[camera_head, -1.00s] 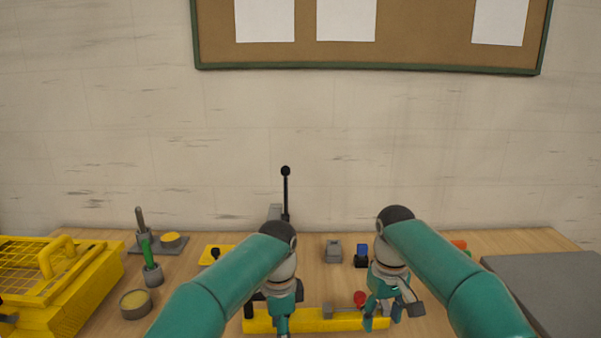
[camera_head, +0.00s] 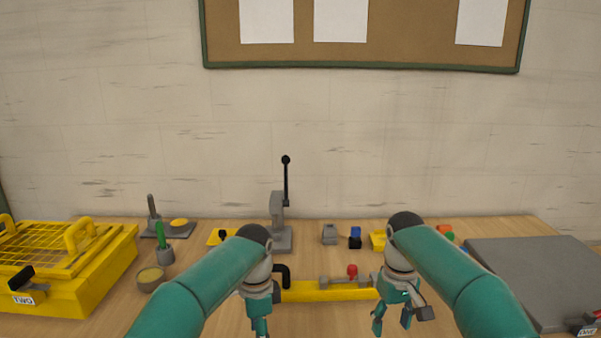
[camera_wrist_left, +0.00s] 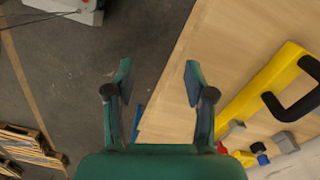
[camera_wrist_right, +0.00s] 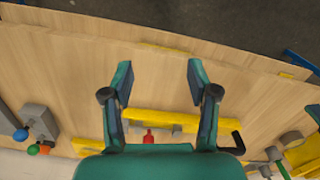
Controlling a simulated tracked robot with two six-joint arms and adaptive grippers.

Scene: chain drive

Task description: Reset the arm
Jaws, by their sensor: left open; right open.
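My left gripper (camera_head: 262,325) hangs over the front of the table (camera_head: 190,290), left of the middle. In the left wrist view its two fingers (camera_wrist_left: 157,85) stand apart with nothing between them, past the table edge. My right gripper (camera_head: 393,325) hangs in front of the right end of a yellow bar-shaped fixture (camera_head: 325,295). In the right wrist view its fingers (camera_wrist_right: 154,85) are apart and empty, over the bare wood. The fixture carries a black handle and a red knob (camera_head: 352,271).
A yellow mesh-lidded box (camera_head: 95,280) stands at the left and a grey slab (camera_head: 530,265) at the right. A grey press with a black lever (camera_head: 281,238) and small blocks stand at the back. The left wrist view shows floor and pallets (camera_wrist_left: 30,145) beyond the table.

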